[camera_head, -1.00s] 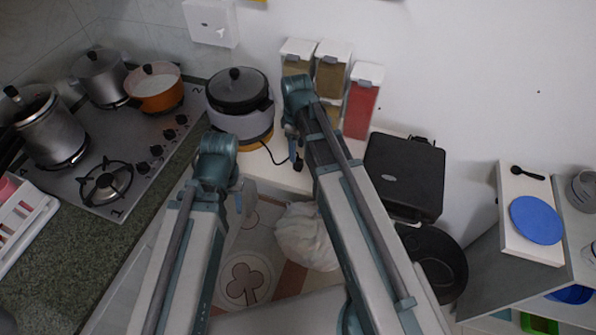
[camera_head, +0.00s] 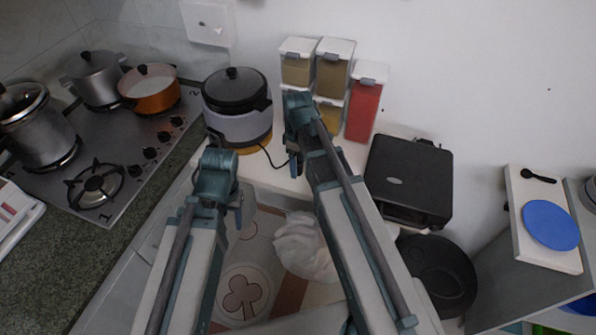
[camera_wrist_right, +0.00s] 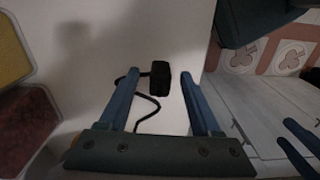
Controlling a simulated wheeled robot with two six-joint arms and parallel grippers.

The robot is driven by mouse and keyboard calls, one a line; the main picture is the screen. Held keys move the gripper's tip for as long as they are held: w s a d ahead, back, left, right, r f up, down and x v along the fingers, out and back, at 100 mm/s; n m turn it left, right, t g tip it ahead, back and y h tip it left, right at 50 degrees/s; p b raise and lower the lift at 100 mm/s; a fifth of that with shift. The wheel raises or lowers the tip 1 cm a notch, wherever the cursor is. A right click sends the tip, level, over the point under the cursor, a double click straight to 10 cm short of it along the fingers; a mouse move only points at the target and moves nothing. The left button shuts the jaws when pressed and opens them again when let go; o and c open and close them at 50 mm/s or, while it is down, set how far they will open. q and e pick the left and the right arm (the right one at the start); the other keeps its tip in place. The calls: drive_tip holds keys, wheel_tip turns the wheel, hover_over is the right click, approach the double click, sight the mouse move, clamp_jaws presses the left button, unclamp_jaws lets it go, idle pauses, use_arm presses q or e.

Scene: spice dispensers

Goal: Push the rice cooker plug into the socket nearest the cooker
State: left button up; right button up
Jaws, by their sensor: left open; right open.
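The rice cooker (camera_head: 238,125) stands on the white counter against the wall, with a black lid. Its dark cord (camera_head: 270,155) runs right, toward my right gripper (camera_head: 294,160). The black plug (camera_wrist_right: 160,78) lies on the counter in the right wrist view, between and just beyond the open fingertips of my right gripper (camera_wrist_right: 158,75), with gaps on both sides. In the head view the plug is hidden at the gripper. A white socket plate (camera_head: 208,22) is on the wall above the cooker. My left gripper (camera_head: 232,205) is open and empty, in front of the counter edge.
Spice dispensers (camera_head: 365,105) stand against the wall behind my right gripper. A black appliance (camera_head: 408,180) is to the right, and a stove with pots (camera_head: 95,75) to the left. A white bag (camera_head: 305,245) lies below the counter. The wall between socket plate and dispensers is clear.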

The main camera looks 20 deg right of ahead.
clamp_jaws()
drive_tip(key=shift+r, duration=0.1)
idle(0.3)
